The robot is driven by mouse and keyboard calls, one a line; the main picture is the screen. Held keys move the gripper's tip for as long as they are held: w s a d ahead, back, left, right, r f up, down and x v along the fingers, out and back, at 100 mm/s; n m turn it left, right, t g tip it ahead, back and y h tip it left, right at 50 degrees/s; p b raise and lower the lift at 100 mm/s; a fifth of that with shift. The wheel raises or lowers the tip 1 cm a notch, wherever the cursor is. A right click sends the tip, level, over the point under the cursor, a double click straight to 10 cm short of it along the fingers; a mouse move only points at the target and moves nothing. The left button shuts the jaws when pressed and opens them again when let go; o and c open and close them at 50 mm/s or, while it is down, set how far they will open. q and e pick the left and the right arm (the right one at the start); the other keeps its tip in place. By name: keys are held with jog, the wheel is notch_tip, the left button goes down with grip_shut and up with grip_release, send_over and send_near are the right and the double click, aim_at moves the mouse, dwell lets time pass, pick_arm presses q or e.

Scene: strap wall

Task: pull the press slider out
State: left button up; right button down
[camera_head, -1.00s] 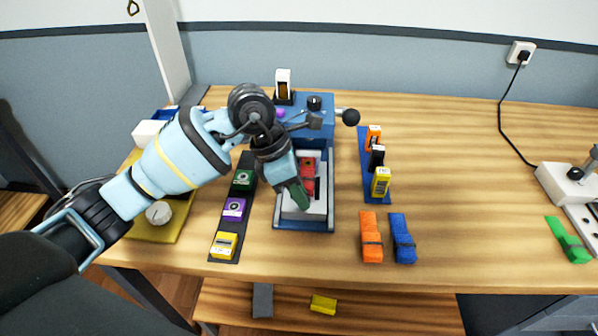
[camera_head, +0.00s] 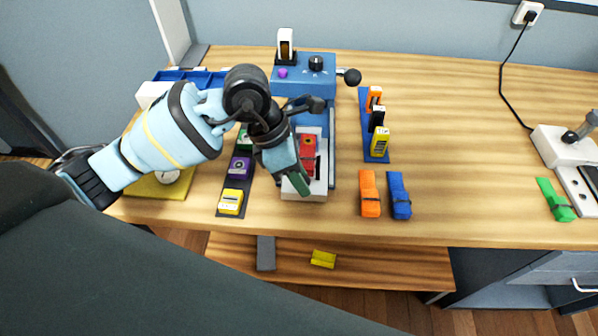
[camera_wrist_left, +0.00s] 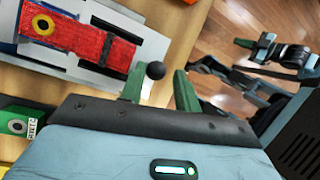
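The press (camera_head: 303,78) is a blue machine on the table with a black-knobbed lever. Its white slider (camera_head: 318,188) carries a red strap piece (camera_head: 307,160) and stands out slightly past the front end of the blue rail. My left gripper (camera_head: 300,184) is over the slider's front end, its green fingers pointing down. In the left wrist view, a black ball knob on a light stem (camera_wrist_left: 155,70) is between the parted fingertips (camera_wrist_left: 160,80), closer to one finger, with a gap at the other.
A dark rack with purple (camera_head: 239,167) and yellow (camera_head: 231,202) pieces is left of the press. A blue rack (camera_head: 366,135) is to its right. Orange (camera_head: 369,194) and blue (camera_head: 399,196) straps lie near the front edge.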

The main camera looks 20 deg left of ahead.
jog(key=shift+w+r, duration=0.2)
jog(key=shift+w, duration=0.1)
pick_arm(q)
jog(key=shift+w+a+r, duration=0.1)
jog(key=shift+r, duration=0.1)
jog(key=v, duration=0.7)
jog(key=shift+r, duration=0.2)
pick_arm(e)
jog(key=shift+s+f, duration=0.25)
jog(key=shift+s, duration=0.3)
jog(key=shift+w, duration=0.25)
pick_arm(q)
jog(key=shift+f, duration=0.1)
pick_arm(e)
jog(key=shift+r, duration=0.1)
